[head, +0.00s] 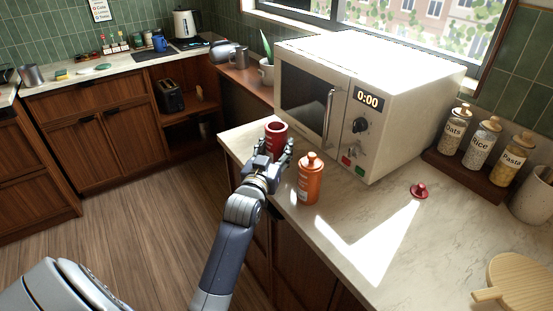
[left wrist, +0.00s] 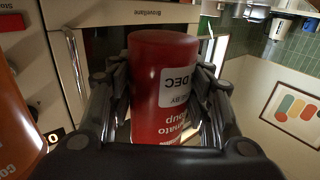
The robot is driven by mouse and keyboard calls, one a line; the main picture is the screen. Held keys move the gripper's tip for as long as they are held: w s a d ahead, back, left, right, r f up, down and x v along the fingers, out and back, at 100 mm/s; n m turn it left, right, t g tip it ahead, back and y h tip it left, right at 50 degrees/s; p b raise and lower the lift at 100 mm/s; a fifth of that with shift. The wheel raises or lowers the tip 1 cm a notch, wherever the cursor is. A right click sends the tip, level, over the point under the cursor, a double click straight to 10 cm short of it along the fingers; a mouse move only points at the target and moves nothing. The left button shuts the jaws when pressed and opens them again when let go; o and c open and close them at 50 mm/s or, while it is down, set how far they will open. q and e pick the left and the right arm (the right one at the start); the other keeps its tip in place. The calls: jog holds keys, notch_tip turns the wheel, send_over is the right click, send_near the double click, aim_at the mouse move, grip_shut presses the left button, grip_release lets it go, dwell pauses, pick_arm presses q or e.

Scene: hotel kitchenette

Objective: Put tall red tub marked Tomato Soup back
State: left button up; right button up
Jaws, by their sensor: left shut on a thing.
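The tall red tub (head: 276,132) is in my left gripper (head: 270,160), near the front left edge of the counter, before the microwave. Its top looks open and dark inside in the head view. The left wrist view shows the tub (left wrist: 160,75) between both fingers, its "Tomato Soup" and "DEC" label upside down in that picture. My left gripper (left wrist: 160,110) is shut on it. I cannot tell whether the tub's base touches the counter. A small red lid with a knob (head: 419,191) lies on the counter to the right. My right gripper is not in view.
An orange bottle (head: 310,182) stands close right of my left gripper. The white microwave (head: 385,85) stands behind. Jars of oats, rice and pasta (head: 484,138) stand on a dark rack (head: 455,168). A wooden board (head: 520,283) lies front right. The sunlit middle counter (head: 375,235) is clear.

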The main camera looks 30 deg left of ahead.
aim_at(276, 159)
pick_arm(q)
notch_tip(276, 159, down, 3)
jog(key=shift+w+r, duration=0.1)
jog(key=shift+f, duration=0.6)
jog(key=o, duration=1.2)
jog(key=shift+o, duration=0.2)
jog(key=b+v, duration=0.1)
jog(key=v, duration=1.1)
jog(key=shift+r, duration=0.2)
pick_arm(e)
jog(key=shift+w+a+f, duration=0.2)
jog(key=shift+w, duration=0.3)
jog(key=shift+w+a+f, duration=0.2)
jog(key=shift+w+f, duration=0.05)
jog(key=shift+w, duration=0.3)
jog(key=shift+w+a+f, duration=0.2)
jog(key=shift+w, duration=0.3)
